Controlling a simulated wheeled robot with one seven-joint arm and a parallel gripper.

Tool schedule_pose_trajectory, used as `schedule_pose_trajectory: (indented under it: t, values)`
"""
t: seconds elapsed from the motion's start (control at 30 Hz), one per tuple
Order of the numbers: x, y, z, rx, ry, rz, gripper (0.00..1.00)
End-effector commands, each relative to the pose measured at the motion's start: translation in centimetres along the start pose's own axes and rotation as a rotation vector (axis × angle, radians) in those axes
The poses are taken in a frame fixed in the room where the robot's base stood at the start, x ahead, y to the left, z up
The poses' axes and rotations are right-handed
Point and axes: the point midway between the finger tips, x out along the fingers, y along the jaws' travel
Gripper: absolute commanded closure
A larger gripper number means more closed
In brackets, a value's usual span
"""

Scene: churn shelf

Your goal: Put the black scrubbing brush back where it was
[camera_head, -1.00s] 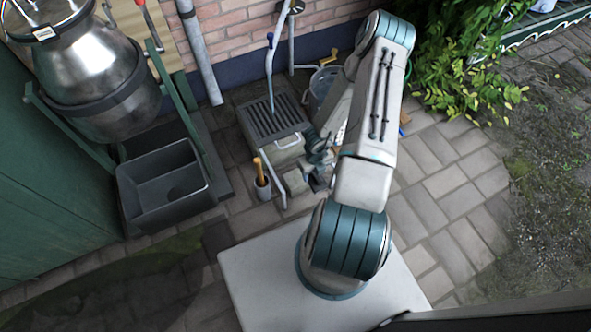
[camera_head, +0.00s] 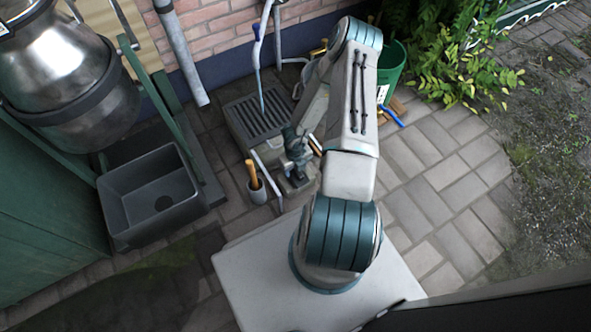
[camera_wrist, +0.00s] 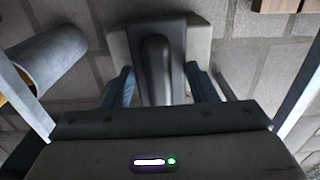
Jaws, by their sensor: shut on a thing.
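The black scrubbing brush (camera_wrist: 157,75) shows in the wrist view as a dark handle between my two teal fingers. My gripper (camera_wrist: 162,88) is shut on it. A pale grey block-like shape (camera_wrist: 118,42) lies around and under the dark part; I cannot tell whether it belongs to the brush or is a support. In the head view my gripper (camera_head: 297,158) points down just right of the drain's front corner, with the dark brush (camera_head: 298,179) small and partly hidden below it.
The grated drain (camera_head: 258,118) is behind. A dark basin (camera_head: 150,195) stands left, a green bucket (camera_head: 392,70) back right. Paving at right is clear.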

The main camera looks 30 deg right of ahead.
Motion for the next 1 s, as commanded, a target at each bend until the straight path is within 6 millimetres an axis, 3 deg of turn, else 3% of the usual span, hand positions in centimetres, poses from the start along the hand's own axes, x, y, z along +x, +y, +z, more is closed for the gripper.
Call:
schedule_pose_trajectory:
  t: [0.23, 0.27, 0.3, 0.33, 0.67, 0.77, 1.0]
  values:
    - [0.1, -0.2, 0.0, 0.003, -0.001, 0.0, 0.73]
    - [0.0, -0.2, 0.0, 0.004, 0.0, 0.0, 0.39]
    - [0.0, -0.2, 0.0, 0.004, 0.0, 0.0, 0.28]
    - [0.0, -0.2, 0.0, 0.004, 0.0, 0.0, 0.26]
    - [-0.4, -0.2, 0.0, 0.004, -0.001, 0.0, 0.26]
    - [-1.8, -0.2, 0.0, 0.003, -0.001, -0.001, 0.26]
    - [-7.0, -0.2, 0.1, 0.002, -0.003, -0.002, 0.26]
